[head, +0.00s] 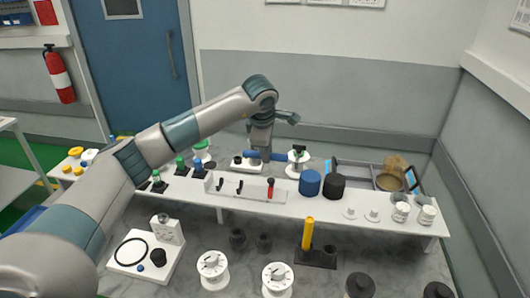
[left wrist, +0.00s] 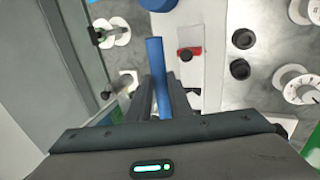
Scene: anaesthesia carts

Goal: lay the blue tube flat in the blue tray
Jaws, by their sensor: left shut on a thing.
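My left gripper (head: 261,153) is above the back of the white bench, shut on the blue tube (head: 278,157). In the head view the tube lies roughly level across the jaws, sticking out to the right. In the left wrist view the tube (left wrist: 156,68) extends forward from between the fingers (left wrist: 160,103), its lower part hidden by them. I cannot make out the blue tray for certain; a dark blue patch (head: 24,220) shows at the left edge, partly behind my arm. My right gripper is not in view.
On the white bench (head: 255,204) stand a blue cylinder (head: 310,183), a black cylinder (head: 333,187) and a white rack (head: 245,188). A grey divided tray (head: 352,174) is behind at right. A yellow upright post (head: 308,233) and white reels (head: 213,270) stand in front.

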